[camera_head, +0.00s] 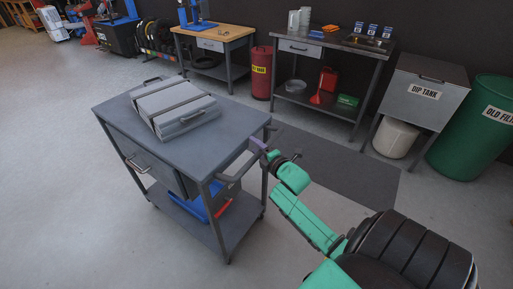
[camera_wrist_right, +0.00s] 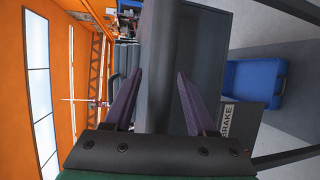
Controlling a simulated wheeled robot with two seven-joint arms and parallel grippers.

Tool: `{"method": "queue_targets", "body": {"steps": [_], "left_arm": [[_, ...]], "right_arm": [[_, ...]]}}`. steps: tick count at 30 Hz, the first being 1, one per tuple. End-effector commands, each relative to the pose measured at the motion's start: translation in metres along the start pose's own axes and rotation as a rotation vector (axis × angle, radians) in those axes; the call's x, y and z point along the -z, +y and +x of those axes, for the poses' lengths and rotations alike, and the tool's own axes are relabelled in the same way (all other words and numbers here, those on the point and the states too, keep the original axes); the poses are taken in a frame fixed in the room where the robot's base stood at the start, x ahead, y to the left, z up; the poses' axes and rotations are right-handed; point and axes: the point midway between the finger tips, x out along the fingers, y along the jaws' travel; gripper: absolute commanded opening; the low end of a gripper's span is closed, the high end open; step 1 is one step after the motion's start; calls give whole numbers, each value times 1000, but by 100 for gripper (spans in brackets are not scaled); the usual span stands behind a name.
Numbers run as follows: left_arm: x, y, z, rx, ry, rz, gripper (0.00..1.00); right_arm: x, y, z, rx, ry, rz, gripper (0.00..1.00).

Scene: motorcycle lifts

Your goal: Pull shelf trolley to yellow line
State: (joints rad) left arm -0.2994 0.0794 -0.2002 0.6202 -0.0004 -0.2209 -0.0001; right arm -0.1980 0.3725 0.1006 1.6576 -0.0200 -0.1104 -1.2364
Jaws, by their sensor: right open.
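The grey shelf trolley (camera_head: 205,142) stands left of centre in the head view, with a dark push handle (camera_head: 236,171) on its right end. My right gripper (camera_head: 259,147) is at the far part of this handle, its arm coming in from the lower right. In the right wrist view its two purple fingers (camera_wrist_right: 160,75) are apart, with dark trolley surface showing between and beyond them. I cannot tell whether they touch the handle. A plate marked BRAKE (camera_wrist_right: 233,115) shows beside the fingers. My left gripper and the yellow line are not in view.
A grey case (camera_head: 175,108) lies on the trolley top; a blue bin (camera_head: 205,207) sits on its lower shelf. A red drum (camera_head: 261,72), workbenches, the dip tank (camera_head: 425,88) and a green drum (camera_head: 483,128) stand behind. Floor left and in front is clear.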

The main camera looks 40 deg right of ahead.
Motion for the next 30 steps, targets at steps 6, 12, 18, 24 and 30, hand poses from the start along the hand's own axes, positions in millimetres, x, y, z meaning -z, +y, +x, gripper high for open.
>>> {"method": "queue_targets", "body": {"steps": [6,12,18,24,30], "left_arm": [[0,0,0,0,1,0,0],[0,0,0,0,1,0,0],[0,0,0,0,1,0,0],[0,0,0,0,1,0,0],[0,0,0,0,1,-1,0]], "right_arm": [[0,0,0,0,0,0,19],[0,0,-1,0,0,1,0],[0,0,-1,1,0,1,0],[0,0,-1,1,0,1,0],[0,-1,-1,1,0,1,0]]}}
